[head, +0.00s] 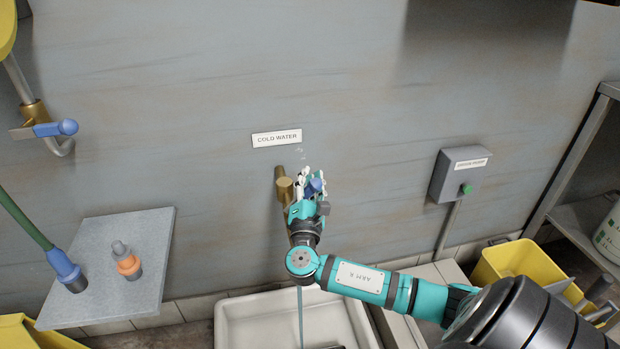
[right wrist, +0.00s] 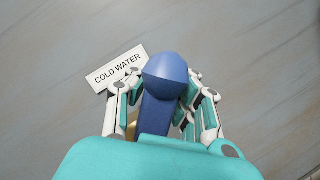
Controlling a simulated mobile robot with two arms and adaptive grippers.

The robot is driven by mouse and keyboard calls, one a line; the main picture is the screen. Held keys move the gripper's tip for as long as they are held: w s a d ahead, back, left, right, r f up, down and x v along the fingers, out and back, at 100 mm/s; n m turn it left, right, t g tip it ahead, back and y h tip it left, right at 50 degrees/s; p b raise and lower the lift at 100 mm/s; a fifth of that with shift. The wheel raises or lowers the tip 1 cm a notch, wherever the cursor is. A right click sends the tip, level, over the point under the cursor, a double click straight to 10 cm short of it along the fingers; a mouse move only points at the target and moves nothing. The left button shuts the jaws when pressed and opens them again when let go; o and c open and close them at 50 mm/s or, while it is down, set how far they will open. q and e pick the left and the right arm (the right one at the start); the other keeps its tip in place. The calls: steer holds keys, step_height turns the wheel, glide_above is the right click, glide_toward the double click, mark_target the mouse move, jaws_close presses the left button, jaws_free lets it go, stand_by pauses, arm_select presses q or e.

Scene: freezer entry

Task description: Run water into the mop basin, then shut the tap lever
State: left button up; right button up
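The cold-water tap (head: 284,190) is a brass fitting on the grey wall. Its blue lever (head: 317,185) lies between the fingers of my right gripper (head: 311,184). In the right wrist view the blue lever (right wrist: 163,85) has the fingertips close against both sides, and the gripper (right wrist: 163,92) looks shut on it. A thin stream of water (head: 300,318) falls below the tap and my wrist into the white mop basin (head: 235,318). My right forearm hides part of the basin. My left gripper is not in view.
A "COLD WATER" sign (head: 277,138) is above the tap. A grey shelf (head: 105,295) with an orange-collared bottle (head: 128,264) stands left, near another blue-handled valve (head: 55,128). A grey switch box (head: 459,172), yellow bucket (head: 520,265) and metal rack (head: 580,150) stand right.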

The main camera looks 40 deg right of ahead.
steer(key=o, duration=0.5)
steer(key=shift+r, duration=0.1)
steer(key=v, duration=1.2)
